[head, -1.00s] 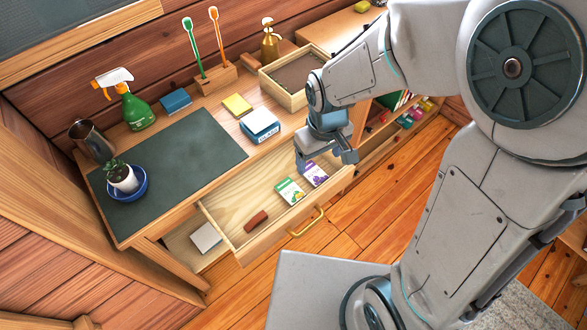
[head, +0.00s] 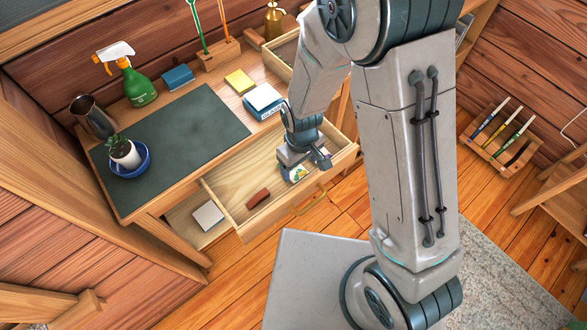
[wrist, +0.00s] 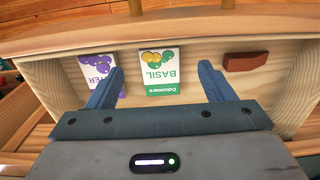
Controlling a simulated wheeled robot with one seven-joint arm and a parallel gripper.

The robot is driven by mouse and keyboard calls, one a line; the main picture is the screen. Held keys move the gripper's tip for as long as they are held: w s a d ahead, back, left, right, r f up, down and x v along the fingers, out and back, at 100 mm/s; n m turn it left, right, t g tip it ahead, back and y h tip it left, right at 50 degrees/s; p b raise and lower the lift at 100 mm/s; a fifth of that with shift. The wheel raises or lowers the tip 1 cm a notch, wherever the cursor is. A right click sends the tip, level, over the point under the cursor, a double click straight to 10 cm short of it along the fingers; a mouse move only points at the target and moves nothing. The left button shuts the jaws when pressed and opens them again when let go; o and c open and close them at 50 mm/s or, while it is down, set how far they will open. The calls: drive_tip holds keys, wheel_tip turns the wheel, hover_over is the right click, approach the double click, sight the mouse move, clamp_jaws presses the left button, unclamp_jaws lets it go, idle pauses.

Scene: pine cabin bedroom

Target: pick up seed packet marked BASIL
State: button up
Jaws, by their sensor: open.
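The seed packet marked BASIL (wrist: 160,74) lies flat in the open drawer (head: 233,203). It is white with a green band and yellow-green round shapes. In the head view a small part of the packet (head: 298,174) shows below my gripper (head: 305,163). In the wrist view my gripper (wrist: 161,68) is open, with one blue finger on each side of the packet. The left finger looks closer to it than the right. Nothing is held. I cannot tell how high the fingertips are above the packet.
A red-brown block (head: 258,198) lies in the drawer on the other side. The desk mat (head: 190,140) holds a potted plant (head: 125,155).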

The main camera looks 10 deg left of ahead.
sight(299, 175)
drive_tip(key=shift+w+a+f, duration=0.1)
drive_tip(key=shift+w+f, duration=0.05)
drive_tip(key=shift+f, duration=2.5)
drive_tip(key=c, duration=1)
